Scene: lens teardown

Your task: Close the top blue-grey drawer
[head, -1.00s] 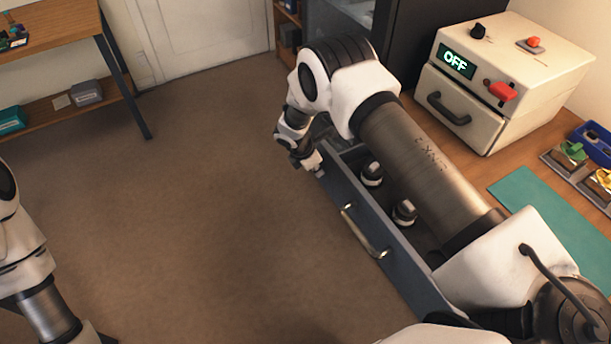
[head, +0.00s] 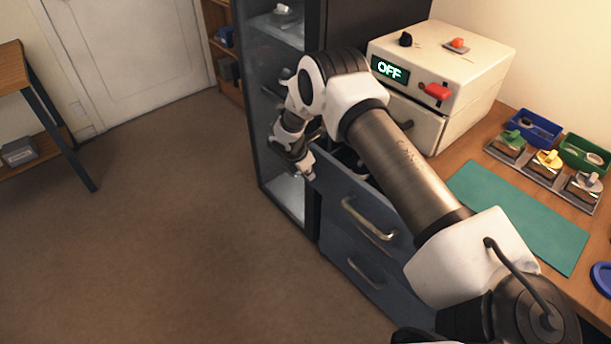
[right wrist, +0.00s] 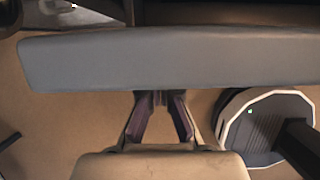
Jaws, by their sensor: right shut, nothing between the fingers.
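The top blue-grey drawer (head: 335,190) has a curved metal handle (head: 368,220) and stands partly out, with a narrow opening behind its front in the head view. My arm covers much of the opening, so its contents hardly show. My right gripper (head: 306,174) is shut and empty at the outer side of the drawer front, near its far top corner. In the right wrist view the drawer front's top edge (right wrist: 170,60) runs across the picture, and the gripper tips (right wrist: 158,98) meet its lower edge. Contact is hard to confirm. My left gripper is out of view.
A lower drawer with its own handle (head: 366,272) looks shut. A glass-fronted cabinet (head: 262,130) stands just beyond the drawers. A cream box reading OFF (head: 440,70), a green mat (head: 520,215) and small trays are on the desk. The floor in front is clear.

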